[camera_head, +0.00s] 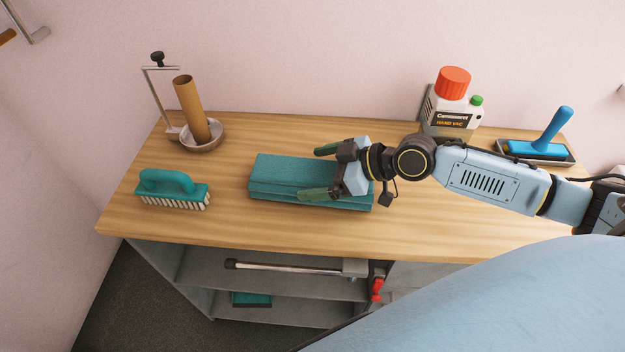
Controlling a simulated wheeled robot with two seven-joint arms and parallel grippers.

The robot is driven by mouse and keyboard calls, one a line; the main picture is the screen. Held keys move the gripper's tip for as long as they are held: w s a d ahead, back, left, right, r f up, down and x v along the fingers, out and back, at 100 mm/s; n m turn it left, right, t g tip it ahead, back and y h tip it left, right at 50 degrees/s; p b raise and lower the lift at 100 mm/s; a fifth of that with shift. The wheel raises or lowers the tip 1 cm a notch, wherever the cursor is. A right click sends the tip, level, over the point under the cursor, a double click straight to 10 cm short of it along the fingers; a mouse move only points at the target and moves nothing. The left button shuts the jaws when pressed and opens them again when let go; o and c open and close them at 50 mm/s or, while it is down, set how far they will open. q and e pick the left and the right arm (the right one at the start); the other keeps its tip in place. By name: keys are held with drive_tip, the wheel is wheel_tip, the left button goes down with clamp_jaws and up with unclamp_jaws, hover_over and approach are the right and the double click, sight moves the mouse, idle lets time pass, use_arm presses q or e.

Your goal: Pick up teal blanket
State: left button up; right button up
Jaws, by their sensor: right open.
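The teal blanket (275,181) lies folded into a flat, layered block on the wooden table, near its middle. My right gripper (310,172) reaches in from the right over the blanket's right half. Its two green-tipped fingers are spread apart, one toward the back edge of the blanket and one over its front part. Nothing is held between them. The gripper hides part of the blanket's right side, and I cannot tell whether the fingers touch it. My left gripper is not in view.
On the wooden table (230,225), a teal brush (172,188) lies left and a bowl (203,138) with a cardboard tube (191,108) stands behind it. A hand vac container (450,108) and a blue-handled tool (553,132) stand back right. Shelves (200,268) lie below.

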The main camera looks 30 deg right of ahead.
drive_tip(key=c, duration=1.4)
drive_tip(key=shift+c, duration=0.3)
drive_tip(key=shift+r, duration=0.15)
